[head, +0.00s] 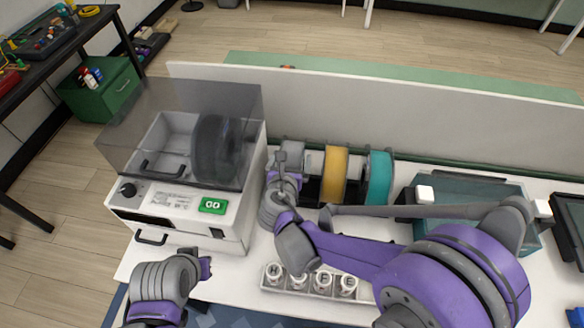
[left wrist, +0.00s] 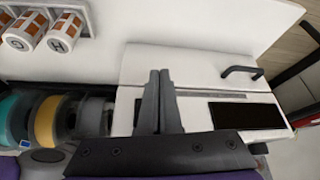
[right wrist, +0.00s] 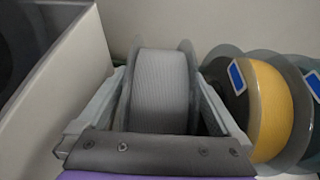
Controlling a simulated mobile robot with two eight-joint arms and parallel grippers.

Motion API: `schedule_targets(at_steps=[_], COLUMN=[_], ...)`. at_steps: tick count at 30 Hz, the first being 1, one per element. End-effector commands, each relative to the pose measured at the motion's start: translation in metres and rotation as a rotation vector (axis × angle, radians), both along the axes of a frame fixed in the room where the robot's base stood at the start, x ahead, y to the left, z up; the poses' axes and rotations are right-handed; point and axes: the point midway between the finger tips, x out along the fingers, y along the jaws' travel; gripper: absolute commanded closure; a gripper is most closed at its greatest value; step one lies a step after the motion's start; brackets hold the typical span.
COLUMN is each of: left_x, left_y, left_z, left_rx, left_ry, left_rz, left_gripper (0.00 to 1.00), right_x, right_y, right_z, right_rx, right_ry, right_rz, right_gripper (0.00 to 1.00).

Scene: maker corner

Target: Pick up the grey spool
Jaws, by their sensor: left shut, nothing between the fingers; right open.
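The grey spool (right wrist: 160,85) stands on edge between the open fingers of my right gripper (right wrist: 158,105) in the right wrist view. One finger is on each side of it; I cannot tell whether they touch it. In the head view the grey spool (head: 293,148) is partly hidden behind my right gripper (head: 283,165). It also shows at the left of the left wrist view (left wrist: 92,115). My left gripper (left wrist: 159,75) is shut and empty, in front of the white machine. In the head view it (head: 206,267) is low, near the machine's front corner.
A yellow spool (head: 334,175) and a teal spool (head: 378,178) stand right of the grey one. The white machine (head: 245,215) with a smoky lid and a dark spool inside is close on the left. Labelled jars (head: 298,282) stand in front, a teal bin (head: 465,193) at right.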

Motion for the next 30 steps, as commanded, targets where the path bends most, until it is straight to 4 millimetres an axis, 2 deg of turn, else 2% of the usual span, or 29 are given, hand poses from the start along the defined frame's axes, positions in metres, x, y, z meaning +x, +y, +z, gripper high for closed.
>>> schedule_targets(at_steps=[3,11,27,30], left_x=[0.0001,0.0001,0.0001,0.0001], left_y=[0.0,0.0,0.0,0.0], left_z=[0.0004,0.0003,0.0003,0.0003], left_rx=[0.0,0.0,0.0,0.0], left_ry=[0.0,0.0,0.0,0.0], left_rz=[0.0,0.0,0.0,0.0], left_gripper=[1.0,1.0,1.0,1.0], right_x=[0.0103,0.0119,0.0118,0.0118], right_y=[-0.0026,-0.0029,-0.0028,-0.0028], right_z=[-0.0048,-0.0059,-0.0058,-0.0057], right_rx=[0.001,0.0,0.001,0.001], right_ry=[0.0,0.0,0.0,0.0], right_rz=[0.0,0.001,0.0,0.0], right_gripper=[0.0,0.0,0.97,1.0])
